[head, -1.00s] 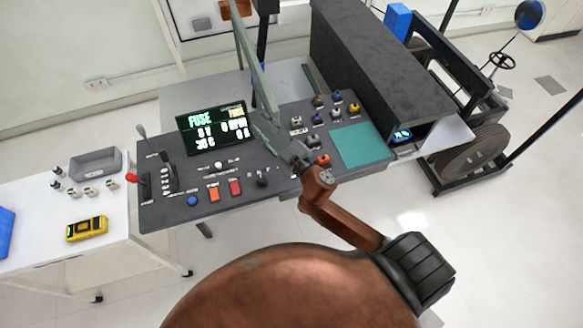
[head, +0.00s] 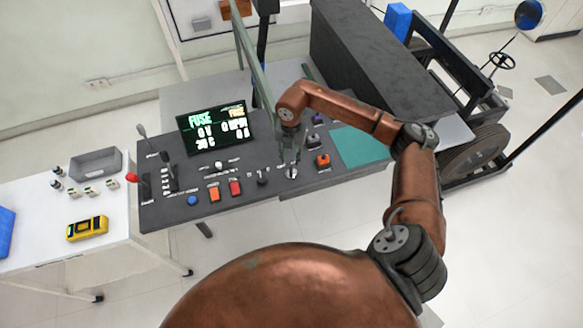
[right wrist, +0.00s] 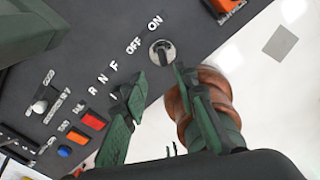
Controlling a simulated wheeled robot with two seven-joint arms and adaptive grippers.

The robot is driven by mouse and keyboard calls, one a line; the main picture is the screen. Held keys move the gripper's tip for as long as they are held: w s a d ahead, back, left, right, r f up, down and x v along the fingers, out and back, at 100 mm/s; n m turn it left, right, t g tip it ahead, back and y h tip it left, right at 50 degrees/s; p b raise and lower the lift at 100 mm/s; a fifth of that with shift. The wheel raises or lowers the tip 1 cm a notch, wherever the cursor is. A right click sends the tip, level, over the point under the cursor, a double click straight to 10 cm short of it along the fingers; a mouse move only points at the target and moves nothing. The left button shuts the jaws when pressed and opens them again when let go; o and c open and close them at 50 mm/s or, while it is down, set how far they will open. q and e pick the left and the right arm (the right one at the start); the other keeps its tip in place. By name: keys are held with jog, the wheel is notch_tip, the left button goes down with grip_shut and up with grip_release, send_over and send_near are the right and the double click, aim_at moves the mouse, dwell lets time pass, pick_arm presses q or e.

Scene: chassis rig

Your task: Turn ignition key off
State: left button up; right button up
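The ignition key (right wrist: 162,50) stands in a round silver switch on the dark control panel, beside the OFF and ON labels, in the right wrist view. In the head view the key switch (head: 291,172) shows small near the panel's front edge. My right gripper (right wrist: 160,74) is open, its two green fingers apart, with the key just beyond and between the tips. No contact with the key is visible. In the head view my right gripper (head: 290,158) points down just above the switch. My left gripper is not in view.
An orange button (head: 323,160) is right of the key; a red switch (head: 235,187) and levers are left. A green-grey bar (head: 255,65) rises behind the panel. A teal pad (head: 360,147) lies at right.

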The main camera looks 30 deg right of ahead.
aim_at(291, 168)
jog(key=shift+d+f, duration=0.35)
notch_tip(291, 168, down, 7)
jog(key=shift+a, duration=0.1)
grip_shut()
dwell(0.4)
